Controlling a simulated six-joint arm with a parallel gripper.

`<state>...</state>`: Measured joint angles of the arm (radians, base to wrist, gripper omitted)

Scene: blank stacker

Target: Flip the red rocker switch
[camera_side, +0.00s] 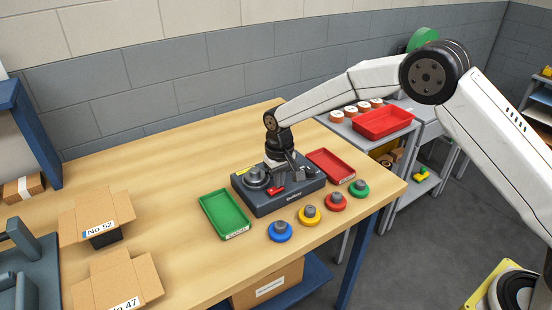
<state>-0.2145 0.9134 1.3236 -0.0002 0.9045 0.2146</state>
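The dark grey stacker box (284,205) stands on the wooden table between two trays. A small red part (276,190), which looks like the rocker switch, is on its top near the front. It is too small to tell which way it is tipped. My gripper (281,167) points down over the box top, just behind the red part. Whether it touches anything cannot be told, and its fingers are too small and dark to read as open or shut. A round grey post on a disc (256,177) sits on the box's left side.
A green tray (224,214) lies left of the box and a red tray (329,166) right. Blue (279,232), yellow (309,216), red (336,202) and green (358,189) knobbed discs line the table front. Cardboard boxes (98,216) stand at left. A wall is behind.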

